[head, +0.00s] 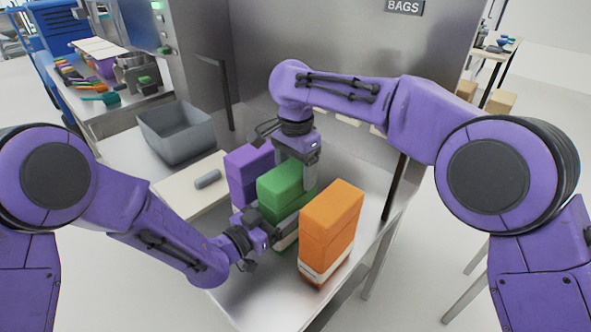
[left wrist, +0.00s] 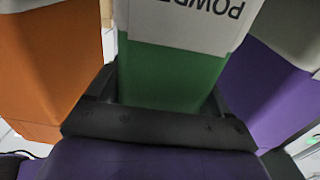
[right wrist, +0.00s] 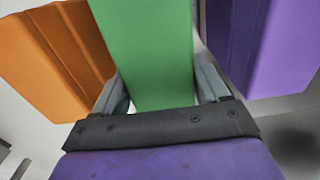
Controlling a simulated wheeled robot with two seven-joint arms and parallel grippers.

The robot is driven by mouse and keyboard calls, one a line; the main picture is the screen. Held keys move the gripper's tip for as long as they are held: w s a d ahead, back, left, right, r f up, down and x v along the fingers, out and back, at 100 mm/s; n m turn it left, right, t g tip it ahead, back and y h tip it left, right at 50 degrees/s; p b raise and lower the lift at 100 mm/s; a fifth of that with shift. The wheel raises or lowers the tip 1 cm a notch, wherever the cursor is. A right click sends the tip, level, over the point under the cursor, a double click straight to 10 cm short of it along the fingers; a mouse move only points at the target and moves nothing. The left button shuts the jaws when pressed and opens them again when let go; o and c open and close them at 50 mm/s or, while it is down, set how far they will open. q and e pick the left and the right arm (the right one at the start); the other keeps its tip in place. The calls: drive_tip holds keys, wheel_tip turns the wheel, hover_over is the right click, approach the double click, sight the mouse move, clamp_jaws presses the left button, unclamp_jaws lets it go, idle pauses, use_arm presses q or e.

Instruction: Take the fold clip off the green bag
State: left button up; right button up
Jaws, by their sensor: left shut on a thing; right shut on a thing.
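The green bag (head: 285,188) stands upright between a purple bag and an orange bag on the metal table. My left gripper (head: 265,226) is low at its near side; in the left wrist view its dark jaws close around the bag (left wrist: 170,75), below a white label with dark lettering. My right gripper (head: 303,158) reaches down at the bag's far upper side; in the right wrist view its grey fingers sit on both sides of the green surface (right wrist: 150,55). No clip is distinguishable on the green bag. A grey rounded bar (head: 208,179) lies on the cream board; I cannot tell whether it is the clip.
The orange bag (head: 328,232) stands close on the right, the purple bag (head: 246,170) close on the left. The cream board (head: 183,198) and a grey bin (head: 176,131) are to the left. Metal panels and dark posts stand behind. The front table corner is bare.

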sight(296, 166)
use_arm(q)
drive_tip(key=shift+s+f, duration=0.1)
drive_tip(key=shift+f, duration=0.1)
use_arm(e)
drive_tip(key=shift+r, duration=0.15)
drive_tip(key=shift+r, duration=0.9)
drive_tip(key=shift+r, duration=0.1)
drive_tip(key=shift+r, duration=1.95)
use_arm(q)
drive_tip(key=o, duration=1.4)
use_arm(e)
drive_tip(key=shift+f, duration=0.1)
